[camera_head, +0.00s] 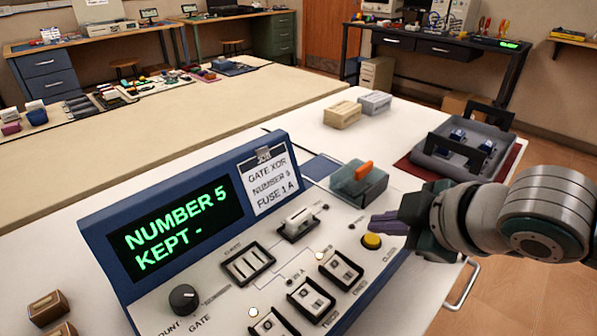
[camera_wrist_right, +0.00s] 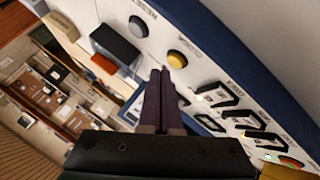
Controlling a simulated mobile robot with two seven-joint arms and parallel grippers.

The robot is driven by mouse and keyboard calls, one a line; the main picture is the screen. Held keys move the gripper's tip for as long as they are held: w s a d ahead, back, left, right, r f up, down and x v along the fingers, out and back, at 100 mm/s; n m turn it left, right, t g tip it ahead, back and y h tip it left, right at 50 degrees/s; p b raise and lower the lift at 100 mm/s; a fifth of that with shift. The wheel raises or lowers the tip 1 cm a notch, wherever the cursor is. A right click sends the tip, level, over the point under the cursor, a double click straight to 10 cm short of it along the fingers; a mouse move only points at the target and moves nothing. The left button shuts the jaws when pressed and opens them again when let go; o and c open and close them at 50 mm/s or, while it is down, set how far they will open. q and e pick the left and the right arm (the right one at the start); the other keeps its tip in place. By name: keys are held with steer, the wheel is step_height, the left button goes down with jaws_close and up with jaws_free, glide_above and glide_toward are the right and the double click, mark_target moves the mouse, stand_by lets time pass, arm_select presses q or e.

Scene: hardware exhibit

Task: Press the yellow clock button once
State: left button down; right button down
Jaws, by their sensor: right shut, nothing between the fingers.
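The yellow clock button (camera_head: 371,240) is a round dome on the right side of the blue-framed console (camera_head: 108,262), beside the "CLOCK" label. It also shows in the right wrist view (camera_wrist_right: 177,60), just beyond the fingertips. My right gripper (camera_head: 376,222) comes in from the right, shut and empty, with its purple-grey fingers together. The fingertips (camera_wrist_right: 160,74) are close to the button, and in the head view they appear just behind and above it. I cannot tell whether they touch the panel. The console screen (camera_head: 178,230) reads "NUMBER 5 KEPT -" in green. My left gripper is not in view.
The console carries a dark knob (camera_head: 183,298), several switches and a card (camera_head: 268,180) reading "GATE XOR". A clear box with an orange part (camera_head: 358,183) stands behind the fingers. A grey tray (camera_head: 463,150) lies on a red mat at the right. Two small boxes stand farther back.

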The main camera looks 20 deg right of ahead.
steer(key=shift+f, duration=0.4)
steer(key=shift+f+b, duration=0.35)
steer(key=shift+f, duration=0.15)
stand_by(0.5)
steer(key=shift+r, duration=0.1)
steer(key=shift+r+p, duration=0.8)
steer(key=shift+p, duration=0.3)
step_height(320, 180, up, 5)
steer(key=p, duration=0.5)
steer(key=shift+p, duration=0.3)
